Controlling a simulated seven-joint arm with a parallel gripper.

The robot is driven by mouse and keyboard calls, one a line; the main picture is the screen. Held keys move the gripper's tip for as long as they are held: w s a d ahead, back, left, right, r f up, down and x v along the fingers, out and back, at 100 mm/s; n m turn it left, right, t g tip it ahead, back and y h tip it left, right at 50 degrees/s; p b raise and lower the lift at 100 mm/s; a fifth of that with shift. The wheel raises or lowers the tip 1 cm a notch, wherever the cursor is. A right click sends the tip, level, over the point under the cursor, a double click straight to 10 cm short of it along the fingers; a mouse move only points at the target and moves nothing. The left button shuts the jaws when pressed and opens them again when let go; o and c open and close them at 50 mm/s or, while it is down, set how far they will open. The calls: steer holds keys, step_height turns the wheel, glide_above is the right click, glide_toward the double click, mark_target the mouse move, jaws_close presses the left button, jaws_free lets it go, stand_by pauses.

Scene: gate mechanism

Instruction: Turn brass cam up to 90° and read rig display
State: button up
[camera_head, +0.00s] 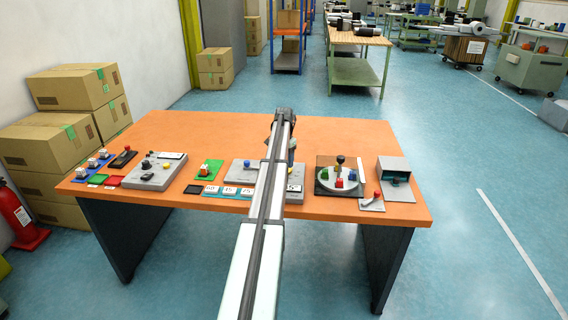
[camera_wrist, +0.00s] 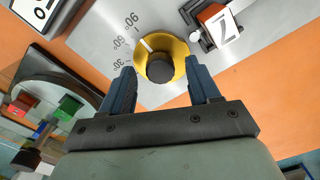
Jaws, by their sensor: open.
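The brass cam (camera_wrist: 178,54) is a round yellow disc with a dark knob (camera_wrist: 160,68) at its middle, in the wrist view. Its white mark points up and left, seemingly between 60 and 90 on the scale of the grey rig plate (camera_wrist: 90,37). My gripper (camera_wrist: 161,65) is open, with one blue finger on either side of the knob; I cannot tell whether they touch it. A white rig display (camera_wrist: 40,10) is cut off at the top left, so I cannot read its full value. In the head view my arm hides the cam.
A red block (camera_wrist: 212,15) with a white face stands close right of the cam. A turntable (camera_wrist: 62,95) with coloured blocks lies left. In the head view other rigs stand on the orange table (camera_head: 215,130), whose far side is mostly clear.

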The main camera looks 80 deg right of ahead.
step_height(320, 180, up, 12)
stand_by(0.4)
steer(key=shift+r, duration=0.1)
stand_by(0.4)
